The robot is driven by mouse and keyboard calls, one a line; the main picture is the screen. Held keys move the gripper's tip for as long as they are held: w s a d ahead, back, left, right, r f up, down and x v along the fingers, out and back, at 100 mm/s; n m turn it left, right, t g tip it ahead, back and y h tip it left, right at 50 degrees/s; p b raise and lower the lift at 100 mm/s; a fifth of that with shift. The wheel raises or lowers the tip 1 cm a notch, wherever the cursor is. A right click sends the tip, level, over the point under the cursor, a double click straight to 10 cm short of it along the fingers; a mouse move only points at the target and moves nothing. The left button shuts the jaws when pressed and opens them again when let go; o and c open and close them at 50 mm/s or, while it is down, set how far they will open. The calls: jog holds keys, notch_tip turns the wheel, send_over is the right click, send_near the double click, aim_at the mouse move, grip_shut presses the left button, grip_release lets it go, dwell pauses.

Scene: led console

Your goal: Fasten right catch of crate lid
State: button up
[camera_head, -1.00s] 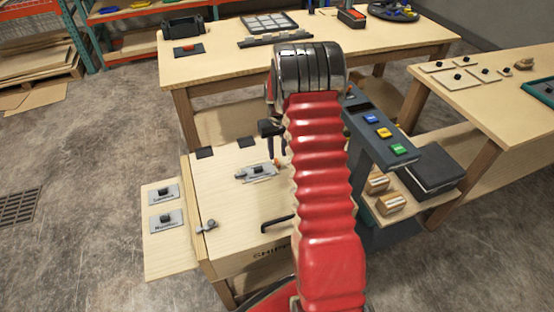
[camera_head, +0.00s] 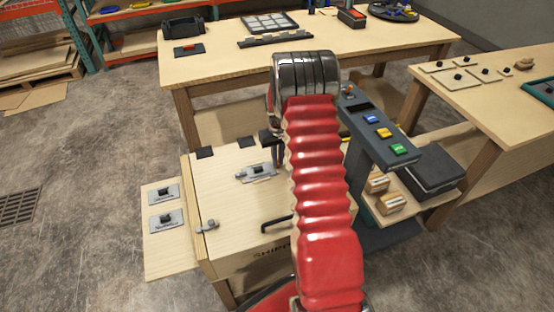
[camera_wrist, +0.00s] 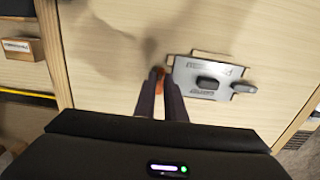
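The wooden crate lid (camera_head: 230,195) lies flat and closed. A silver catch (camera_head: 207,225) with a knob sits at its front left corner. The right catch is not seen in the head view, where my red arm covers the lid's right part. A grey plate (camera_head: 257,172) with a dark knob and a lever is on the lid; it shows close up in the wrist view (camera_wrist: 207,80). My gripper (camera_wrist: 161,78) is over the lid beside that plate, fingers nearly together. A small orange piece (camera_wrist: 158,80) shows at the fingertips; whether it is held is unclear.
A black handle (camera_head: 277,222) stands up from the lid. A side board (camera_head: 167,250) with two labelled plates is at the crate's left. A console (camera_head: 380,130) with coloured buttons stands to the right, near a shelf with small wooden blocks (camera_head: 390,203).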

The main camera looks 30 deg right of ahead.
grip_shut()
jog(key=shift+a, duration=0.15)
jog(key=shift+n, duration=0.3)
jog(key=n, duration=1)
jog(key=shift+a, duration=0.1)
jog(key=n, duration=0.4)
jog(key=shift+s+n, duration=0.1)
jog(key=shift+n, duration=1.7)
jog(key=o, duration=0.6)
grip_release()
